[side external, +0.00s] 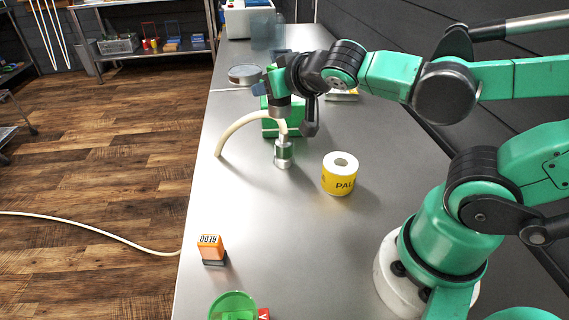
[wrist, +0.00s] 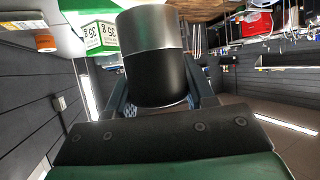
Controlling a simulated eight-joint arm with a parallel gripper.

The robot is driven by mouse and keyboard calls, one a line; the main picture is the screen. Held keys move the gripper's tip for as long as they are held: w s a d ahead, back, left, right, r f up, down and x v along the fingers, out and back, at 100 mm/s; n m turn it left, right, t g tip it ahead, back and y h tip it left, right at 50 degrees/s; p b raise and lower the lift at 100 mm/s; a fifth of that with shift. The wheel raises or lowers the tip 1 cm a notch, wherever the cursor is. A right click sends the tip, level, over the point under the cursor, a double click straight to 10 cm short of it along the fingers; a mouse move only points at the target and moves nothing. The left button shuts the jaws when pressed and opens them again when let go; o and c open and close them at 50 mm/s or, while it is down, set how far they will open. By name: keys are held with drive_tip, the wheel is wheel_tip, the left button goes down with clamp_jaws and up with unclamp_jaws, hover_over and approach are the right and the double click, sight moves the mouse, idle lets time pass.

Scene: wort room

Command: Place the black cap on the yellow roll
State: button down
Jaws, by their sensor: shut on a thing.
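The yellow roll (side external: 337,183) stands upright on the steel bench in the side external view, with a white top and a hole in its middle. My gripper (wrist: 160,92) is shut on the black cap (wrist: 156,78) in the wrist view. The cap is a cylinder with a black part and a silver part, and a dark finger lies on each side of it. In the side external view my gripper is above the bench, farther back and left of the roll, apart from it. My arm hides much of the grip there.
A green box (side external: 269,127) and a silver fitting (side external: 284,157) with a beige hose (side external: 236,130) are near my gripper. An orange stamp (side external: 211,247) and a green bowl (side external: 232,298) are toward the front. The bench between the roll and the stamp is clear.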

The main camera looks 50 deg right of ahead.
drive_tip(key=s+d+r+m+g+h, duration=0.8)
drive_tip(key=s+d+r+m, duration=0.1)
drive_tip(key=r+m, duration=0.15)
hover_over(342, 158)
wheel_tip(342, 158, down, 19)
drive_tip(key=shift+d+r, duration=0.1)
idle(0.4)
drive_tip(key=shift+c, duration=1.6)
unclamp_jaws()
